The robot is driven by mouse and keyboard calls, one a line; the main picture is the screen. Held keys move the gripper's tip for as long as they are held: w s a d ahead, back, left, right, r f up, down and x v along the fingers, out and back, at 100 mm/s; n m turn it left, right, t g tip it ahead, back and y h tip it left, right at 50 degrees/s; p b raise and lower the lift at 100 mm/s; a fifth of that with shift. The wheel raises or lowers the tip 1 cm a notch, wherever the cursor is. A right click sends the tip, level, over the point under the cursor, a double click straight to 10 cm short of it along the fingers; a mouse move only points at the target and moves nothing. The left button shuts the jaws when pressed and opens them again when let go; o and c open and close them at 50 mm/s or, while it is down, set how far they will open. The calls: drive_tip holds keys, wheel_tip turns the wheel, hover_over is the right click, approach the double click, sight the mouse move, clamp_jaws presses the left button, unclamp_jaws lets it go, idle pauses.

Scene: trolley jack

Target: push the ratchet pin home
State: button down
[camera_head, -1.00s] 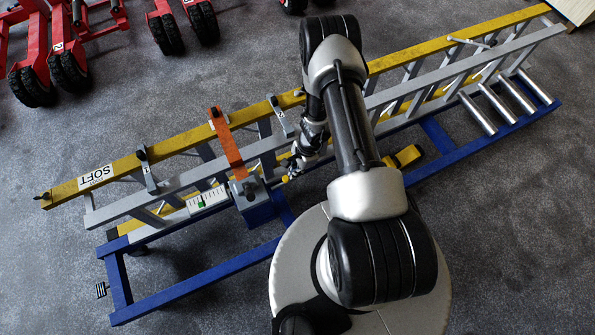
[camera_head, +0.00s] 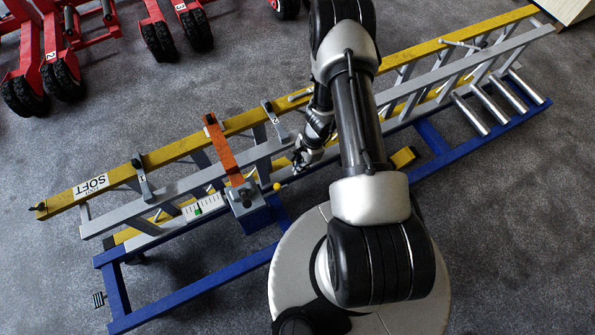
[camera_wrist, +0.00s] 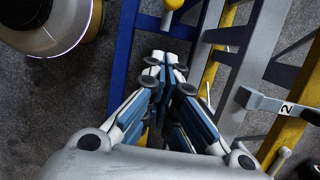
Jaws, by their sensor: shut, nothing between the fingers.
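A round yellow knob (camera_head: 277,187), which looks like the end of the ratchet pin, sticks out at the right side of the grey box (camera_head: 246,198) below the orange lever (camera_head: 224,148). The knob also shows at the top edge of the wrist view (camera_wrist: 174,4); the rest of the pin is hard to make out. My gripper (camera_head: 298,168) is up and right of the knob, apart from it. In the wrist view my gripper (camera_wrist: 166,60) has its fingertips together and empty, with the knob beyond them.
The blue frame (camera_head: 190,290) carries the grey and yellow ladder rails (camera_head: 150,205). A grey bracket marked 2 (camera_wrist: 270,102) stands right of my gripper. A white scale with a green mark (camera_head: 204,206) lies left of the box. Red wheeled jacks (camera_head: 55,60) stand at upper left.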

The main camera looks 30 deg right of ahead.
drive_tip(key=shift+p+v, duration=0.55)
drive_tip(key=shift+v, duration=1.75)
drive_tip(key=w+a+r+n+t, duration=0.1)
drive_tip(key=w+a+r+n, duration=0.1)
drive_tip(key=r, duration=0.6)
drive_tip(key=w+a+r+n, duration=0.1)
drive_tip(key=w+r+n, duration=0.1)
drive_tip(key=r, duration=0.6)
drive_tip(key=w+a+r+n+t, duration=0.1)
drive_tip(key=w+a+r+n, duration=0.15)
drive_tip(key=r, duration=0.55)
drive_tip(key=s+a+r+n, duration=0.2)
drive_tip(key=s+r+n, duration=0.1)
drive_tip(key=r, duration=0.4)
drive_tip(key=s+a+r+n, duration=0.2)
drive_tip(key=s+r, duration=0.1)
drive_tip(key=r, duration=0.4)
drive_tip(key=s+r+n+t+h, duration=0.2)
drive_tip(key=s+r+n, duration=0.4)
drive_tip(key=s+r, duration=0.4)
drive_tip(key=shift+s+t+h, duration=0.3)
drive_tip(key=shift+s+h, duration=0.1)
drive_tip(key=shift+s, duration=2.65)
